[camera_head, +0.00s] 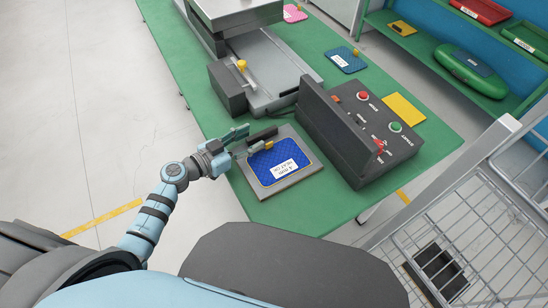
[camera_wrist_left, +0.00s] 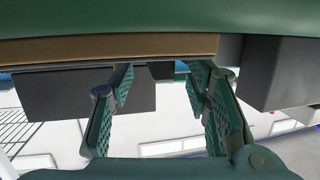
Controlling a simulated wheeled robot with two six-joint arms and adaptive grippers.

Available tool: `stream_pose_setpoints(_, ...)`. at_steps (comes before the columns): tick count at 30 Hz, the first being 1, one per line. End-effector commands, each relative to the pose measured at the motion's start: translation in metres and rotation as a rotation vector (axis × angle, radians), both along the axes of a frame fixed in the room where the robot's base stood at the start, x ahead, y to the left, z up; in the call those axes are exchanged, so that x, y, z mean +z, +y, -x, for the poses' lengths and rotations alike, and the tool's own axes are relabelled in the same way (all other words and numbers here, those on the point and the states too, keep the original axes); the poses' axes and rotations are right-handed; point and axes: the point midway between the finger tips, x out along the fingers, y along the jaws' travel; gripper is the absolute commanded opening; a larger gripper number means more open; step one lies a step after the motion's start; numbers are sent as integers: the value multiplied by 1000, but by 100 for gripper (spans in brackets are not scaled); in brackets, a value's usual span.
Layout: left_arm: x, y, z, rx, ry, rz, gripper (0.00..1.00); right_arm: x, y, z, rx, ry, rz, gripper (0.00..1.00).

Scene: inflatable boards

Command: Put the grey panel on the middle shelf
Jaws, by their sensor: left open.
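A flat grey panel (camera_head: 312,172) lies on the green table near its front left edge. A blue quilted pad (camera_head: 278,162) with a white label and a yellow knob lies on top of it. My left gripper (camera_head: 242,141) is open at the panel's far left corner, beside a dark bar (camera_head: 262,135). In the wrist view, the open fingers (camera_wrist_left: 160,85) have a gap between them, with a tan edge and dark grey blocks beyond; I cannot tell whether they touch anything. Green shelves (camera_head: 383,22) stand at the top right; I cannot tell which is the middle one. My right gripper is not in view.
A dark control box (camera_head: 345,140) with buttons stands right of the panel. A grey machine (camera_head: 275,75) stands behind it. A green inflatable board (camera_head: 468,70) and a red tray (camera_head: 482,10) are on the shelves. A wire cart (camera_head: 490,180) is at right. The floor at left is clear.

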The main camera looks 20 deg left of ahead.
Motion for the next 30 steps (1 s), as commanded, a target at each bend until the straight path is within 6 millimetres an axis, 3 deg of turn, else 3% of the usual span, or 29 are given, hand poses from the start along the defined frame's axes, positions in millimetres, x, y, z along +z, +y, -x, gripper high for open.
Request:
stream_pose_setpoints(8,-1,-5,-7,-1,0,-1,42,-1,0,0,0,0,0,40)
stream_pose_setpoints(16,-1,-5,-7,-1,0,-1,0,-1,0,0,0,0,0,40)
stream_pose_setpoints(30,6,-5,-7,-1,-2,1,0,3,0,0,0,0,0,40)
